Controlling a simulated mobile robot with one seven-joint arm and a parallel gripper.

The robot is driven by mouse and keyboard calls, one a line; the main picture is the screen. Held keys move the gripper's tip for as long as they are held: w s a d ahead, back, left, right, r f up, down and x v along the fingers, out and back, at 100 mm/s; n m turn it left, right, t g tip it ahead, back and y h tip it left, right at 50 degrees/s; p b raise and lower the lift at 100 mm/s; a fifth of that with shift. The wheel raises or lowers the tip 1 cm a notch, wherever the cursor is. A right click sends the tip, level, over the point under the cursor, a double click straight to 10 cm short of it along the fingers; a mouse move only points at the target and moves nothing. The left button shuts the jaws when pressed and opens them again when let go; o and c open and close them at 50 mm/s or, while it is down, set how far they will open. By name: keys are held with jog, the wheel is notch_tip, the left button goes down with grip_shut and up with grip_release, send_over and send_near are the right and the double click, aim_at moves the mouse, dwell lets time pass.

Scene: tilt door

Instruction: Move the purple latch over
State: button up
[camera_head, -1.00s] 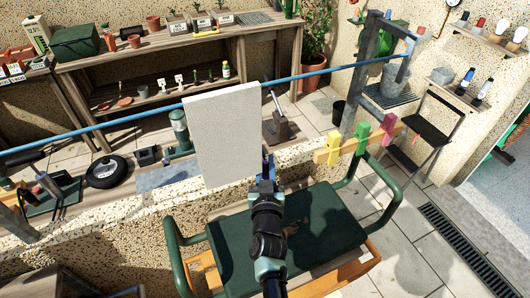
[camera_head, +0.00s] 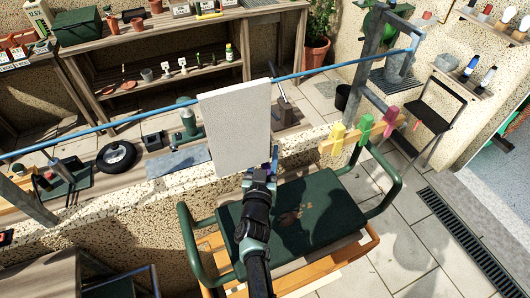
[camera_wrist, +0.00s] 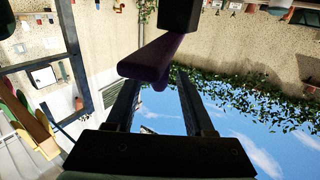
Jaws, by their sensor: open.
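The purple latch (camera_wrist: 150,62) shows in the wrist view as a dark purple bar slanting up to the right to a black block (camera_wrist: 180,14). It lies just beyond and between the fingertips of my gripper (camera_wrist: 157,84). The fingers are apart, and I see no grip on the latch; whether they touch it I cannot tell. In the head view my gripper (camera_head: 262,174) is at the lower right edge of a pale grey upright panel (camera_head: 236,125). The latch is hardly visible there, hidden by the gripper.
A blue rail (camera_head: 140,118) runs across behind the panel. A wooden bar with yellow, green (camera_head: 364,130) and pink pieces is to the right. A green-armed bench (camera_head: 320,215) stands below my arm. The speckled low wall (camera_head: 130,210) runs under the panel.

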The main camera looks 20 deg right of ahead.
jog(key=p+v, duration=0.3)
jog(key=v, duration=1)
jog(key=shift+f, duration=0.1)
